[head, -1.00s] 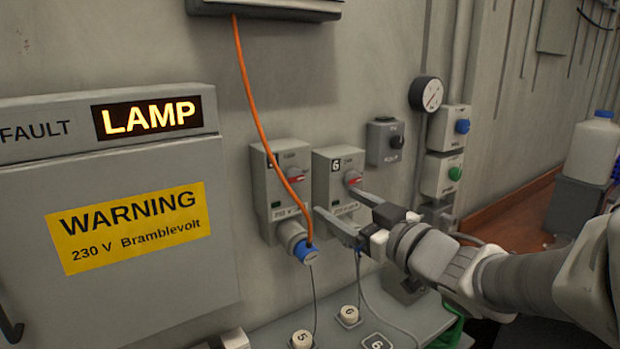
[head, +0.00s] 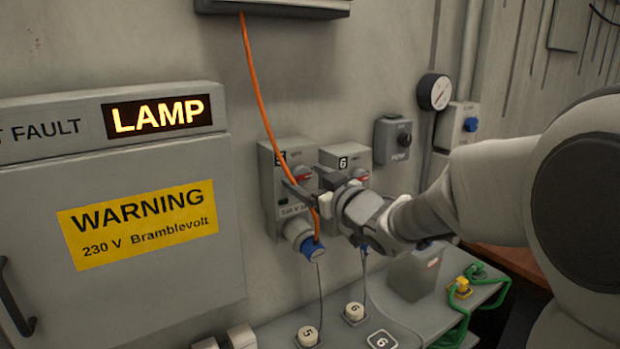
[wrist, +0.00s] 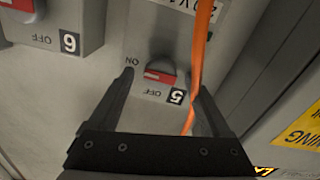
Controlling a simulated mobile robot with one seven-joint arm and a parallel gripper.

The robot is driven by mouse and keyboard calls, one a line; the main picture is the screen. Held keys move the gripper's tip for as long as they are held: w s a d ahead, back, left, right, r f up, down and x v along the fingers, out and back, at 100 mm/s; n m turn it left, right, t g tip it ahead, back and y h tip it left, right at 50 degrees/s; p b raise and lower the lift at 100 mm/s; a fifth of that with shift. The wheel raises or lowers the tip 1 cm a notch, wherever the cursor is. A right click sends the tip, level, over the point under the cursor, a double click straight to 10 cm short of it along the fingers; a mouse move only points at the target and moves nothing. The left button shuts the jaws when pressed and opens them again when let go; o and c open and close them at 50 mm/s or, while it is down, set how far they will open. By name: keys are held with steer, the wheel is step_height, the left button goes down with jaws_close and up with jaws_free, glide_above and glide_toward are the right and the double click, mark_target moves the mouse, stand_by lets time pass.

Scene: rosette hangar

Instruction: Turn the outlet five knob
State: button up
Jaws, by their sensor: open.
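The outlet five box (head: 268,190) is a grey wall box with a red knob (head: 304,174). In the wrist view the knob (wrist: 160,76) is red with a white stripe, between the upside-down words ON and OFF, beside the label 5 (wrist: 176,96). My gripper (head: 303,180) is open in front of this box. In the wrist view its fingers (wrist: 163,84) stand on either side of the knob, apart from it. An orange cable (wrist: 200,60) runs between the knob and the right finger. In the head view my gripper partly hides the box.
The outlet six box (head: 355,158) stands just to the right, partly behind my gripper. The orange cable (head: 255,80) hangs down across box five towards a blue plug (head: 313,250). A cabinet with a yellow warning sign (head: 138,224) is at the left. A lit LAMP sign (head: 157,115) is above it.

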steer(key=shift+c, duration=0.3)
jaws_close()
steer(key=shift+f+b, duration=0.1)
steer(key=shift+b, duration=0.25)
steer(key=n+b, duration=0.3)
steer(key=shift+f, duration=0.2)
steer(key=n+b, duration=0.5)
steer(key=shift+b, duration=0.3)
steer(key=n+b, duration=0.4)
steer(key=n, duration=0.1)
steer(key=shift+n, duration=0.4)
steer(key=shift+r+n+b, duration=0.15)
steer(key=shift+n+b, duration=1.15)
steer(key=shift+n, duration=0.8)
